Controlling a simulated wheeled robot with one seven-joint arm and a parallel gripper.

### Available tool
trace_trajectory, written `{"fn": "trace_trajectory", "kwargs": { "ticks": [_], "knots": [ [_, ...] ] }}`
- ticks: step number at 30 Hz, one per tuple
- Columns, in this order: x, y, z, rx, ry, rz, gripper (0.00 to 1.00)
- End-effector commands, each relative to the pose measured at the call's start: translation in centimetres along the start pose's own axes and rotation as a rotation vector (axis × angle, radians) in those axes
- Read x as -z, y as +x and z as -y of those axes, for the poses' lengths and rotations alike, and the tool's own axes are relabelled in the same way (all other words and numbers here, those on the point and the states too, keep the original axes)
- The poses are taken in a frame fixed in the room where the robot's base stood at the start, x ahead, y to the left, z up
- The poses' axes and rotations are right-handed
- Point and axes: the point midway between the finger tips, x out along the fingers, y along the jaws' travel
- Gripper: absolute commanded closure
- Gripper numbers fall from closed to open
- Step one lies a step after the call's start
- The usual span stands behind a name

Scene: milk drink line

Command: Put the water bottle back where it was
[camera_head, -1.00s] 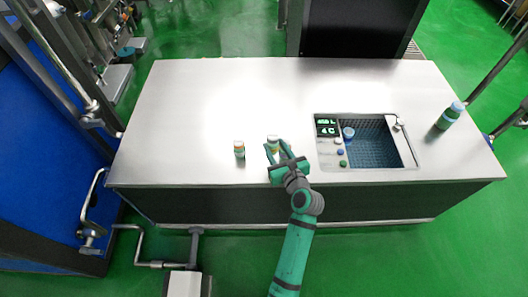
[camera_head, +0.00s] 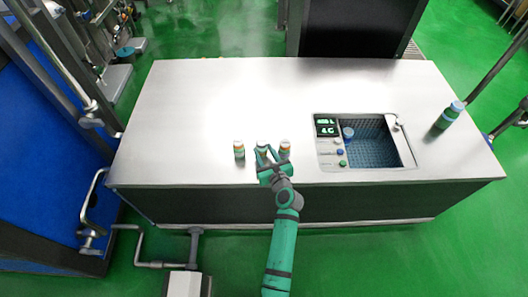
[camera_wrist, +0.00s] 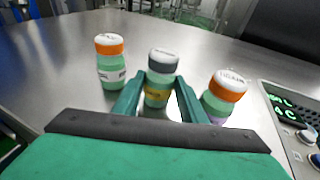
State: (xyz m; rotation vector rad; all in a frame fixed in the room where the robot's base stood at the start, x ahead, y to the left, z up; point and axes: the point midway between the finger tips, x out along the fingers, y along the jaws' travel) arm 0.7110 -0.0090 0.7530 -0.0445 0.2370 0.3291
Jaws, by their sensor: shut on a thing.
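My gripper (camera_head: 262,151) is at the front edge side of the steel counter, left of the basin. It is shut on a small green bottle (camera_wrist: 158,90) with a white cap, a dark grey band and a yellow label; the bottle is upright. I cannot read its cap, and cannot tell whether it touches the counter. A similar bottle with an orange band, the left bottle (camera_wrist: 110,65), stands to its left; it also shows in the head view (camera_head: 239,150). Another orange-banded one, the right bottle (camera_wrist: 223,98), stands close to its right, also in the head view (camera_head: 285,149).
The counter (camera_head: 180,110) holds a sunken basin (camera_head: 372,148) with a display and buttons on its left; a blue-capped bottle (camera_head: 348,133) is inside. A larger green bottle (camera_head: 447,117) stands near the right edge. The back and left of the counter are clear.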

Motion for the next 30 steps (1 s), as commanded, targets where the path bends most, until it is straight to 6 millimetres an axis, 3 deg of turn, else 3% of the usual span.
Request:
{"fn": "trace_trajectory", "kwargs": {
  "ticks": [5,6,8,20,30],
  "knots": [
    [0.1,0.0,0.0,0.000,0.000,0.000,0.87],
    [0.1,0.0,0.0,0.000,0.000,0.000,0.55],
    [0.1,0.0,0.0,0.000,0.000,0.000,0.43],
    [0.1,-0.6,0.0,0.000,0.001,-0.001,0.43],
    [0.1,-6.6,0.1,0.002,0.002,-0.001,0.43]
  ]
}}
